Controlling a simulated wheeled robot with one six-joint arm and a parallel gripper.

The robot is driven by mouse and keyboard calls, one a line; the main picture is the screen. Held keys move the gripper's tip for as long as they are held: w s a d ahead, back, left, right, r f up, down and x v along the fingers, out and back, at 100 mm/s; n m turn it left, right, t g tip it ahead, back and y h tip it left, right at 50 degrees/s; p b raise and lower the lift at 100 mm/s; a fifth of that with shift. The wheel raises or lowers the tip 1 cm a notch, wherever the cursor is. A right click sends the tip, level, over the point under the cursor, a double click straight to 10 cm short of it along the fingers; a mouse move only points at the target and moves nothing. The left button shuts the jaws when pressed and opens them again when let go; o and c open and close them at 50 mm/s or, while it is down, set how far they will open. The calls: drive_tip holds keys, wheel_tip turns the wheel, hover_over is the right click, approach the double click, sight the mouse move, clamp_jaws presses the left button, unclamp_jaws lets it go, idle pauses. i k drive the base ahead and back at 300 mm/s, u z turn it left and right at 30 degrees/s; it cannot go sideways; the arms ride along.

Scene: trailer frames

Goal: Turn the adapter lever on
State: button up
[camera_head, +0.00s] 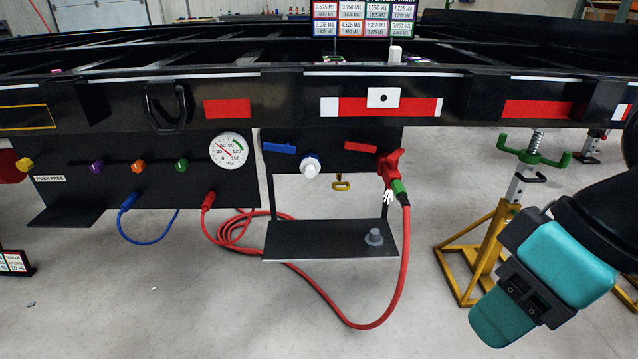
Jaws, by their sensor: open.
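A red adapter (389,163) is mounted at the right end of the black panel under the trailer frame. A green collar (399,190) joins it to a red hose. A small white piece (388,197) sits beside the collar; I cannot tell whether it is the lever. A white and blue fitting (311,164) is on the same panel to the left. My gripper (503,316), teal with a black bracket, is open at the lower right, apart from the adapter and nearer the camera. Its fingertips are hard to make out, and nothing shows in it.
The red hose (397,285) hangs in a loop below the adapter. A black shelf (330,240) with a grey knob (374,237) is under the panel. A yellow jack stand (487,262) stands behind my gripper. A gauge (231,150) and several coloured knobs are left.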

sight(399, 152)
drive_tip(key=u, duration=0.8)
drive_tip(key=k, duration=0.1)
drive_tip(key=z, duration=1.7)
drive_tip(key=i, duration=1.6)
drive_tip(key=u, duration=0.65)
